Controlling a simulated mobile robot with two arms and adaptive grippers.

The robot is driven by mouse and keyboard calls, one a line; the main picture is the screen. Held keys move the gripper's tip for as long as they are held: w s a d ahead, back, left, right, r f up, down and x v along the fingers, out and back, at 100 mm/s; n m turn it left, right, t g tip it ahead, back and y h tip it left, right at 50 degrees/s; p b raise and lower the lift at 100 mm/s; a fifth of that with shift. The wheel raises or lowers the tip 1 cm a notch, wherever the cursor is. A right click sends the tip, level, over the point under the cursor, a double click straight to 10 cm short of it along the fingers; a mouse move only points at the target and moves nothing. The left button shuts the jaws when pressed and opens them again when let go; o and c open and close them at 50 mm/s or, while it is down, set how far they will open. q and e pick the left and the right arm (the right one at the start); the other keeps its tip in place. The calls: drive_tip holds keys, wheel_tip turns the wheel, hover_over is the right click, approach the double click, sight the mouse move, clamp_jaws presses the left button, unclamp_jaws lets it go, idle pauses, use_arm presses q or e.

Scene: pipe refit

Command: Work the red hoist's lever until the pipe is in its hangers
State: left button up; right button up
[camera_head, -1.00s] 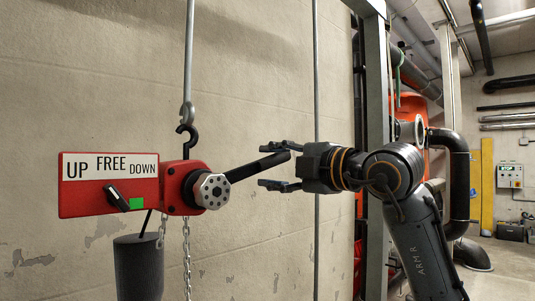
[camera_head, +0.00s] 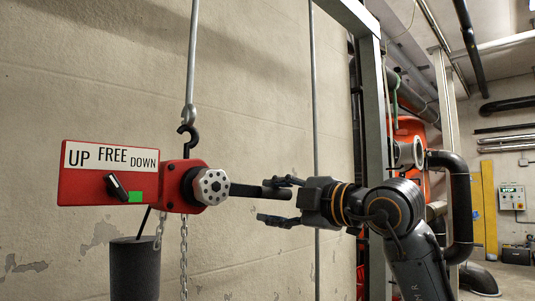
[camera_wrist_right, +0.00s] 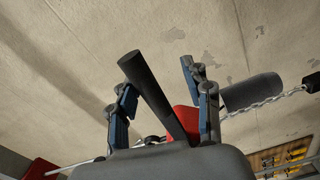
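The red hoist (camera_head: 80,187) hangs from a hook on a rod, with UP, FREE and DOWN labels. The dark lever (camera_head: 246,190) runs nearly level to the right from the grey hub (camera_head: 212,187). My right gripper (camera_head: 282,201) is open at the lever's outer end, its upper finger close to the lever. In the right wrist view the lever (camera_wrist_right: 152,95) stands between the open fingers, with gaps beside it. My left gripper is out of view. The pipe to be lifted cannot be made out for certain.
A dark grey cylinder (camera_head: 135,268) and a chain (camera_head: 184,260) hang below the hoist. A thin vertical rod (camera_head: 315,100) and a steel post (camera_head: 373,110) stand near my right arm. Black elbow piping (camera_head: 461,195) is at the right. The wall lies close behind.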

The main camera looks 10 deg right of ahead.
drive_tip(key=shift+a+f, duration=0.1)
drive_tip(key=shift+f, duration=0.1)
drive_tip(key=s+d+f+m+b, duration=0.1)
drive_tip(key=s+d+b, duration=0.3)
drive_tip(key=s, duration=0.4)
drive_tip(key=shift+d+f+b, duration=0.2)
drive_tip(key=shift+f+b, duration=0.35)
drive_tip(key=shift+b, duration=0.35)
